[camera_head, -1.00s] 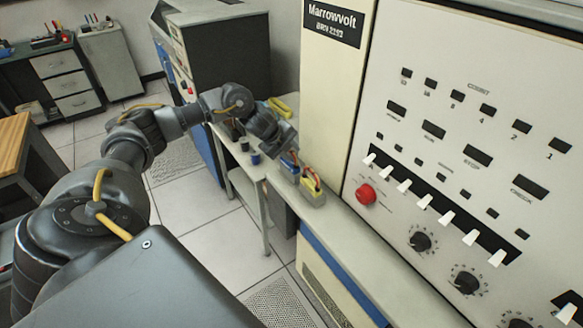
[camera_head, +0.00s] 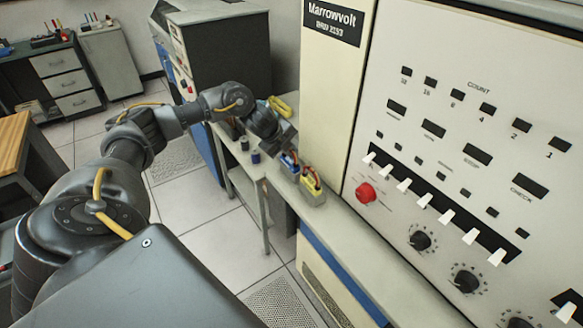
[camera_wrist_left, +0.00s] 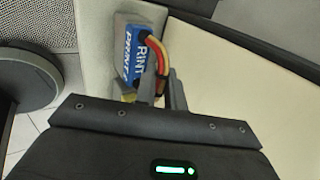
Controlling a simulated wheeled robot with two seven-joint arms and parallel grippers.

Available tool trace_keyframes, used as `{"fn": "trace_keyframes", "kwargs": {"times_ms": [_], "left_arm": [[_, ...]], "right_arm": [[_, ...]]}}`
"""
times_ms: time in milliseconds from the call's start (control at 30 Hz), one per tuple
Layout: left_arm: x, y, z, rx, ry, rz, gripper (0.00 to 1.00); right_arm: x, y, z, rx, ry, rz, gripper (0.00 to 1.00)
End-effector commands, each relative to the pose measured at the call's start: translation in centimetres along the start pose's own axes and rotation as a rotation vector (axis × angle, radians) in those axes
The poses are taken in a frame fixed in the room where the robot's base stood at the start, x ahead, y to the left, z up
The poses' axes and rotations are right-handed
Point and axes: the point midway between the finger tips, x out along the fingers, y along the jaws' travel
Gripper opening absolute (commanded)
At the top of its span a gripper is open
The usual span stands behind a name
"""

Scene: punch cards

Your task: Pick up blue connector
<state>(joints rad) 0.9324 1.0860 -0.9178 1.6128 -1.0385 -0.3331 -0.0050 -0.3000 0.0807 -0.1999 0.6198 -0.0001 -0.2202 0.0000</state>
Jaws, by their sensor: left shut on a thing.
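The blue connector (camera_head: 289,162) shows small at the end of my left arm in the head view, above or at the cream ledge. In the left wrist view the blue connector (camera_wrist_left: 132,55) has white lettering, a grey top and a loop of red, yellow and dark wires on its right. My left gripper (camera_head: 285,148) is shut on it. The fingers (camera_wrist_left: 162,88) reach up to its lower right side in the wrist view, and the exact contact is partly hidden. My right gripper is not in view.
A yellow connector (camera_head: 313,191) with red wires stands close beside the blue one on the ledge. Dark blue spools (camera_head: 255,157) and a yellow item (camera_head: 281,106) are on the bench behind. The cream cabinet (camera_head: 335,105) rises close at the right.

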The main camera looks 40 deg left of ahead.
Motion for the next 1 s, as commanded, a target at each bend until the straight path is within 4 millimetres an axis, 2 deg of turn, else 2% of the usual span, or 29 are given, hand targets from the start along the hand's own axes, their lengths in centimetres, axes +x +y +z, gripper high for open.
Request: {"fn": "trace_keyframes", "kwargs": {"times_ms": [800, 1000], "left_arm": [[-0.1, -0.1, 0.0, 0.000, 0.000, -0.001, 0.00], [-1.9, -1.4, 0.1, 0.001, -0.001, -0.008, 0.00]], "right_arm": [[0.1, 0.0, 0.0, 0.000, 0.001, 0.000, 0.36], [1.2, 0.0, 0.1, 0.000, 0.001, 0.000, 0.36]]}}
